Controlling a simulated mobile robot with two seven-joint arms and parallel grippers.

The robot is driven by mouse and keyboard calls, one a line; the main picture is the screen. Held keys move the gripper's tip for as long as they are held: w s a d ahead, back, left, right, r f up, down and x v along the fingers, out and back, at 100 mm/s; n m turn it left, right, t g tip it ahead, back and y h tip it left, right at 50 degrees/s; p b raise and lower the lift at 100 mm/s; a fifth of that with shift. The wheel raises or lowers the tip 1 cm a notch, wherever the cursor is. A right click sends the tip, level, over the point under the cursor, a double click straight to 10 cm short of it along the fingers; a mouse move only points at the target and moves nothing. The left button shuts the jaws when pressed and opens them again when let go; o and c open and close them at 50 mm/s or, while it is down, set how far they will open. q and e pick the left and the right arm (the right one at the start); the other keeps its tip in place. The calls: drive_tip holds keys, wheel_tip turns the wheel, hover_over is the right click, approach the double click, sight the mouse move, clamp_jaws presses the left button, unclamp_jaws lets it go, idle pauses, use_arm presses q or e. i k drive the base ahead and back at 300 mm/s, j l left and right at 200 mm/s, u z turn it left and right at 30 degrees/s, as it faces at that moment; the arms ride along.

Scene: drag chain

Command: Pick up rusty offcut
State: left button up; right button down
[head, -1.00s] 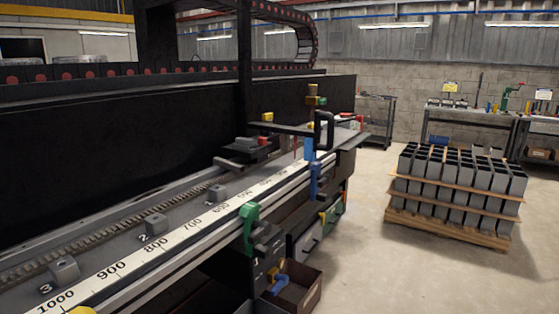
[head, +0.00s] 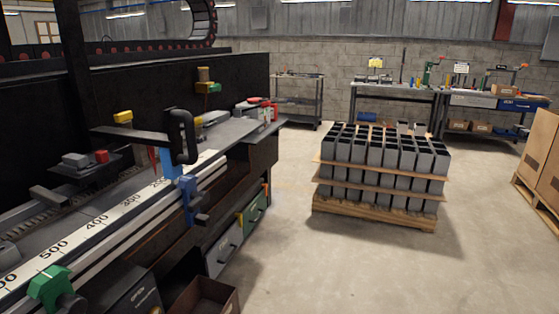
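I cannot make out a rusty offcut in the head view. An open brown bin (head: 207,296) stands on the floor at the bottom edge, beside the machine; its contents are mostly cut off by the frame. Neither of my grippers is in view.
A long machine bench with a numbered white scale (head: 97,219) fills the left. It carries a green clamp (head: 48,287) and a blue clamp (head: 187,195). A pallet of grey square tubes (head: 384,170) stands right of centre. Workbenches (head: 395,89) line the back. Bare concrete floor lies between.

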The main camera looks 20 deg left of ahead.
sight(59, 203)
drive_tip(key=i+u, duration=0.25)
drive_tip(key=u, duration=0.2)
drive_tip(key=i+l+u, duration=0.25)
drive_tip(key=u, duration=0.15)
drive_tip(key=i+l+u, duration=0.2)
drive_tip(key=u, duration=0.25)
drive_tip(key=i+l+u, duration=0.2)
drive_tip(key=l+u, duration=0.2)
drive_tip(key=i+l+u, duration=0.15)
drive_tip(key=l+u, duration=0.15)
drive_tip(key=u, duration=0.15)
drive_tip(key=l+u, duration=0.45)
drive_tip(key=i+j, duration=0.05)
